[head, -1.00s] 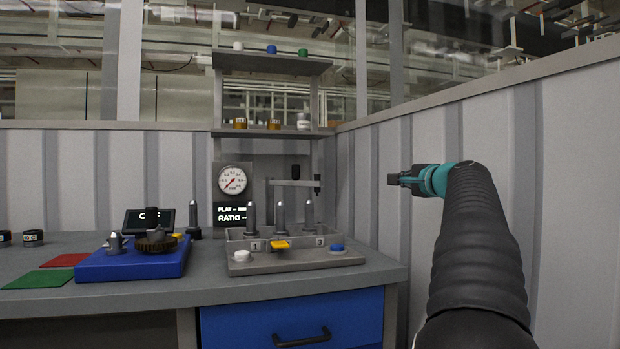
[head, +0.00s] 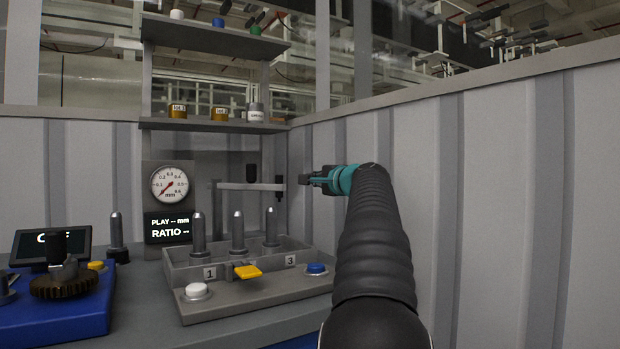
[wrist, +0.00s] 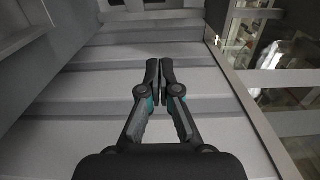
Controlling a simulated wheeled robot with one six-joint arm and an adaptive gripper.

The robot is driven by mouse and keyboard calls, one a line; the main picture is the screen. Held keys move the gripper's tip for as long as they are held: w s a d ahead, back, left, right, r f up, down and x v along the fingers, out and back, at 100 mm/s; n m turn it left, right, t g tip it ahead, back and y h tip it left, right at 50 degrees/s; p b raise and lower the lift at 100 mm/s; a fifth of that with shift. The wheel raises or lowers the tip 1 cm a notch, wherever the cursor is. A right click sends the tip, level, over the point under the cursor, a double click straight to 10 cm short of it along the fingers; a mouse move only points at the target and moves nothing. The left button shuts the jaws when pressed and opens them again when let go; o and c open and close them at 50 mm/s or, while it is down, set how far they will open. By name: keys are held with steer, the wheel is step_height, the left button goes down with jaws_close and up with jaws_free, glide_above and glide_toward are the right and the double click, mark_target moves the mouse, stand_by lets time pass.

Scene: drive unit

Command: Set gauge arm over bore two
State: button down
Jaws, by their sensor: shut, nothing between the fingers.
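The grey bore block (head: 215,296) has three upright pins in a row, with labels 1 and 3 showing. A yellow tab (head: 247,272) sits at its front middle and covers the spot between the labels. My gripper (head: 302,179) is shut and empty, right of the gauge arm's end in the picture. The wrist view shows its fingers together (wrist: 160,85), facing the ribbed wall.
A round dial (head: 169,184) stands above a PLAY/RATIO display (head: 170,228). A white button (head: 195,291) and a blue button (head: 316,268) flank the yellow tab. A blue fixture with a gear (head: 62,285) is at left. The ribbed wall (head: 420,180) stands close on the right.

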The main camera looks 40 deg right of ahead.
steer(key=w+a+p, duration=0.1)
steer(key=w+a, duration=0.1)
steer(key=w, duration=0.4)
steer(key=shift+w+a, duration=0.25)
steer(key=shift+w, duration=0.05)
steer(key=shift+s+a, duration=0.1)
steer(key=shift+s, duration=0.05)
stand_by(0.4)
